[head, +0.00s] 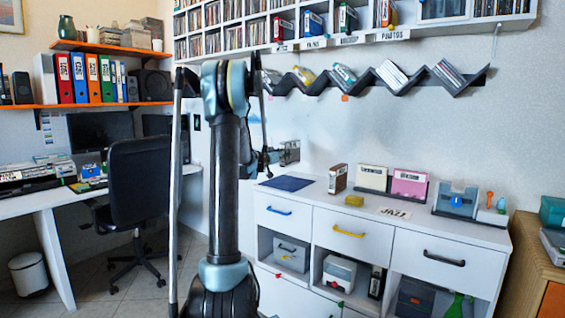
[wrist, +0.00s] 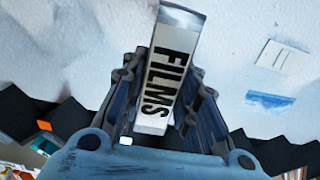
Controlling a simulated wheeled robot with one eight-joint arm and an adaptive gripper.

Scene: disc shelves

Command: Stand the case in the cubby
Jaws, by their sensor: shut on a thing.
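In the wrist view a slim case (wrist: 168,70) with a white spine marked FILMS stands between the fingers of my gripper (wrist: 158,112). The fingers are shut on its sides, and its far end sticks out past them. In the head view my gripper (head: 268,158) is raised above the left end of the white cabinet, in front of the wall, with the case (head: 290,152) at its right side. The cubbies of the white wall shelf (head: 350,40) are at the top, well above my gripper. Several hold discs or cases; which cubby is meant cannot be told.
A zigzag dark shelf (head: 405,86) holding cases runs along the wall below the cubbies. The white cabinet (head: 385,215) carries a blue mat (head: 287,183), a brown case (head: 338,178), card boxes and a JAZZ label. A desk and black chair (head: 140,185) stand left.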

